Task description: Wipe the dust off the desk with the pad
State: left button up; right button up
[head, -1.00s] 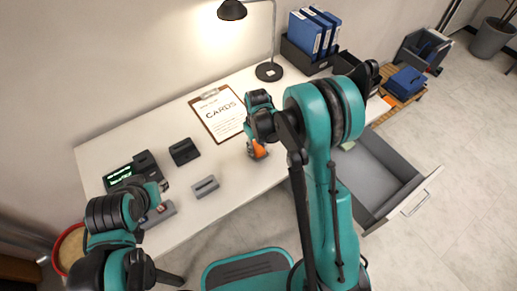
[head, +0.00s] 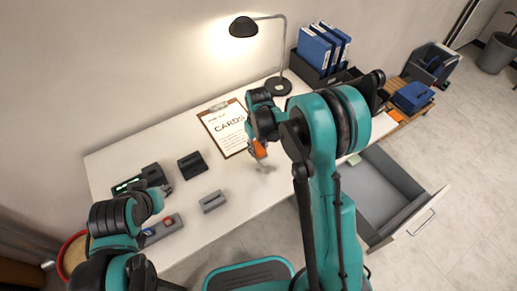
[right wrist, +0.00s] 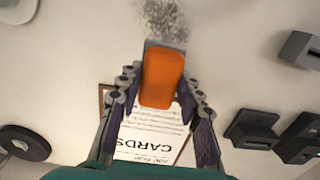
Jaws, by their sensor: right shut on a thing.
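The orange pad (right wrist: 162,78) is between the fingers of my right gripper (right wrist: 158,100), which is shut on it. In the head view the pad (head: 259,149) is over the white desk (head: 240,182), just right of the clipboard. Grey speckled dust (right wrist: 163,20) lies on the desk at the pad's far end in the right wrist view, with some specks beside the pad. A faint grey patch of it (head: 266,167) shows below the pad in the head view. I cannot tell whether the pad touches the desk. My left gripper (head: 166,190) is over the desk's left part; its fingers are unclear.
A clipboard with a CARDS sheet (head: 226,127) lies beside the pad. A lamp (head: 278,86) and blue binders (head: 323,47) stand at the back right. Dark devices (head: 192,165) and a grey block (head: 212,201) sit left. An open drawer (head: 385,190) juts out at right.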

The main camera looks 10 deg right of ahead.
aim_at(258, 147)
jog(key=shift+s+r+p, duration=0.1)
jog(key=shift+r+p, duration=0.7)
jog(key=shift+r, duration=0.75)
